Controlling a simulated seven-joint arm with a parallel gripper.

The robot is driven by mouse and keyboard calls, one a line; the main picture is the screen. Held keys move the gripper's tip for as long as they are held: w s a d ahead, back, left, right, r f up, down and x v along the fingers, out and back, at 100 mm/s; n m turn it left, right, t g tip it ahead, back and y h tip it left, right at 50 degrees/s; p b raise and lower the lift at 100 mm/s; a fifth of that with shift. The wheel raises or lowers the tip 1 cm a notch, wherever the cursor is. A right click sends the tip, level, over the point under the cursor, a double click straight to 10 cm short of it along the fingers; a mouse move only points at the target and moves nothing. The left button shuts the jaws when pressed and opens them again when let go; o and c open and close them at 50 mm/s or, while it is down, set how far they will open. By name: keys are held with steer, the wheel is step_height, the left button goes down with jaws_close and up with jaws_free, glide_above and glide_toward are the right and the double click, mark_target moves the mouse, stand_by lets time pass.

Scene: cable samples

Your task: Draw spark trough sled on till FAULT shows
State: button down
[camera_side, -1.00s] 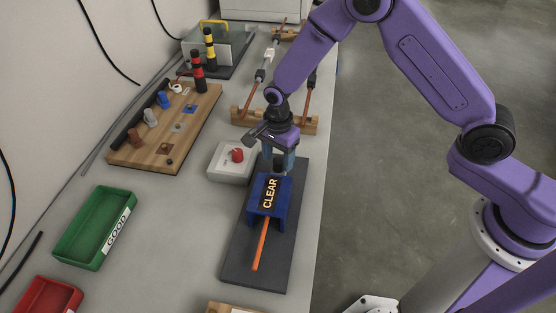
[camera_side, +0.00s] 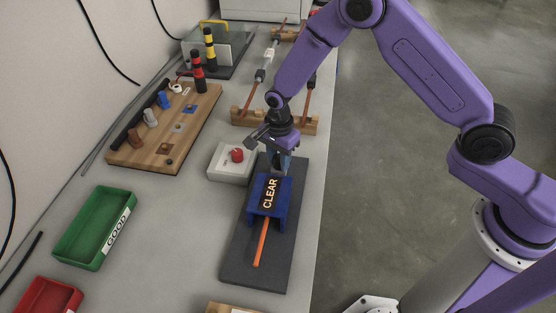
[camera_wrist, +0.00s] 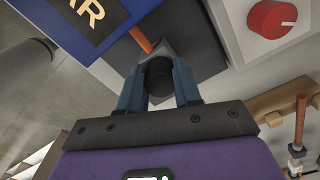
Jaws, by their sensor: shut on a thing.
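The spark trough is a blue housing (camera_side: 281,212) on a dark base plate (camera_side: 240,258), with a lit black display reading "CLEAR" (camera_side: 269,193). An orange cable (camera_side: 262,243) sticks out of its near end. In the wrist view the cable (camera_wrist: 141,40) also comes out on the gripper side and meets a grey block under a black knob (camera_wrist: 158,77). My gripper (camera_side: 282,170) is behind the housing. Its two blue fingers are shut on the black knob, one on each side. In the side view the knob is mostly hidden by the gripper.
A box with a red knob (camera_side: 237,156) stands close left of my gripper. Behind are wooden cable stands (camera_side: 303,124). A green GOOD tray (camera_side: 75,238) and a red tray (camera_side: 45,299) lie left. A wooden board (camera_side: 150,155) holds several small parts.

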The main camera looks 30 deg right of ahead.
steer(key=shift+w+d, duration=0.25)
steer(key=c, duration=0.8)
jaws_free()
steer(key=shift+r, duration=0.15)
step_height(320, 180, up, 17)
steer(key=shift+r, duration=0.1)
stand_by(1.0)
